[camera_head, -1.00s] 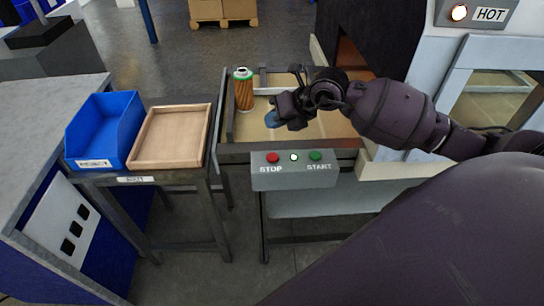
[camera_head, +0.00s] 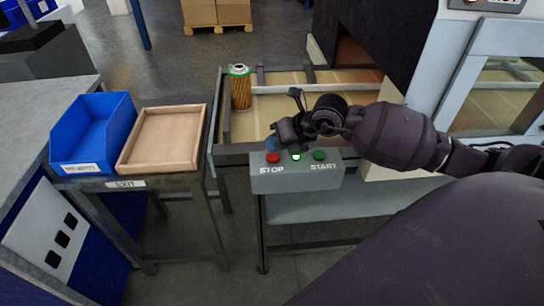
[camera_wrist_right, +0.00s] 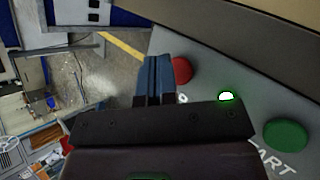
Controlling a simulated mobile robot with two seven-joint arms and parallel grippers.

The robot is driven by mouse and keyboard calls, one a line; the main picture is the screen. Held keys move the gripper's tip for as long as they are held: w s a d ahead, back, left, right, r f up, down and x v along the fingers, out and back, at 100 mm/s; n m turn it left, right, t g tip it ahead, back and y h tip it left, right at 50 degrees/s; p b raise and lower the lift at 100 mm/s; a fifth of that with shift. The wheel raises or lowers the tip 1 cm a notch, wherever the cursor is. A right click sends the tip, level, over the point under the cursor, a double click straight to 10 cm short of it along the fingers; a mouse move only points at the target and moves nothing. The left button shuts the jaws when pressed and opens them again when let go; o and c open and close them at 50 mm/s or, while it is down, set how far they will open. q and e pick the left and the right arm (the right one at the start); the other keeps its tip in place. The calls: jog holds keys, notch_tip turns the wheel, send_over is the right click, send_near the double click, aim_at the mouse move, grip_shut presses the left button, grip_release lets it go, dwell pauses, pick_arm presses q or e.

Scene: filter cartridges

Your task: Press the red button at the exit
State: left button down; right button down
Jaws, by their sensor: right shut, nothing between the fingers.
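The red button (camera_head: 273,157) sits at the left end of a grey control box marked STOP and START (camera_head: 297,179). In the right wrist view the red button (camera_wrist_right: 181,71) shows just right of my fingers. My right gripper (camera_head: 271,146) is shut and empty, with its blue fingertips just behind and above the red button in the head view. In the wrist view the shut fingers (camera_wrist_right: 154,78) appear beside the button; I cannot tell whether they touch it. My left gripper is not in view.
A green button (camera_head: 320,155) and a lit lamp (camera_head: 296,157) share the box. A filter cartridge (camera_head: 240,88) stands on the conveyor behind. A blue bin (camera_head: 92,132) and a wooden tray (camera_head: 163,139) stand on the table at left.

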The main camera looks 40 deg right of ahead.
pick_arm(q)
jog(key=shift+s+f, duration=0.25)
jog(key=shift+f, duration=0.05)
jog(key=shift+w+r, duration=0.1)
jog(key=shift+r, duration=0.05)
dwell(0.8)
pick_arm(e)
jog(key=shift+f, duration=0.1)
dwell(0.6)
jog(key=shift+f, duration=0.3)
